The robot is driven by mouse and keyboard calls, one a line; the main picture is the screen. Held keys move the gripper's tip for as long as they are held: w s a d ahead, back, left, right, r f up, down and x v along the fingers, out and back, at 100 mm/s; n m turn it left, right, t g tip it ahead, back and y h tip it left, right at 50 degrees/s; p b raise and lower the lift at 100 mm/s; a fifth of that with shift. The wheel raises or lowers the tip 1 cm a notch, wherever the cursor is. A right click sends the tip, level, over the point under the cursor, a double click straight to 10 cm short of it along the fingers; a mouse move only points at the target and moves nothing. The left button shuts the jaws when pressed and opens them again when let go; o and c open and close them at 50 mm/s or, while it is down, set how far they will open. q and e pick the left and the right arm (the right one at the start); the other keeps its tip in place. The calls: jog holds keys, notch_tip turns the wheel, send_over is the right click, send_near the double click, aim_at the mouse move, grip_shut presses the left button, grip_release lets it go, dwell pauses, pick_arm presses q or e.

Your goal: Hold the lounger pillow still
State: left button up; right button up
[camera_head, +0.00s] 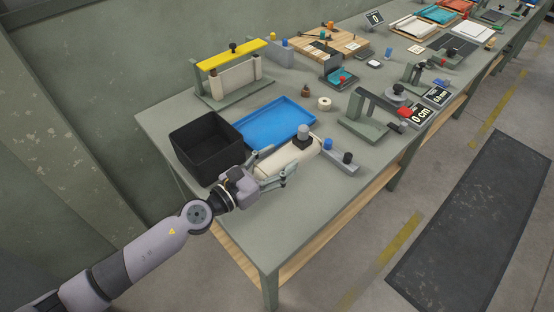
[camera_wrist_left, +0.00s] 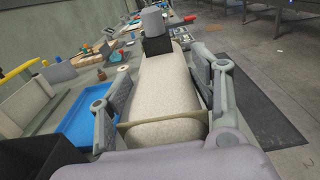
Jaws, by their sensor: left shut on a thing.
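The lounger pillow (camera_head: 290,157) is a cream, rounded bolster lying on the near part of the table. In the left wrist view the pillow (camera_wrist_left: 165,95) runs away from me between the fingers. My left gripper (camera_head: 272,170) has one finger on each side of the pillow's near end and is shut on it. The gripper's fingers (camera_wrist_left: 163,115) also show in the left wrist view. A grey cylinder on a dark block (camera_wrist_left: 155,30) stands at the pillow's far end. My right gripper is in neither view.
A blue tray (camera_head: 272,124) and a black open bin (camera_head: 206,150) lie just left of the pillow. A grey bar with knobs (camera_head: 341,160) is at its right. A yellow-topped frame (camera_head: 231,56) stands farther back. The table's front edge is close by.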

pick_arm(q)
jog(key=shift+f+b, duration=5.85)
jog(key=shift+f, duration=0.25)
jog(key=shift+f+b, duration=0.6)
jog(key=shift+r, duration=0.2)
jog(key=o, duration=0.8)
jog(key=c, duration=0.8)
jog(key=shift+s+f, duration=0.15)
jog(key=shift+f, duration=0.35)
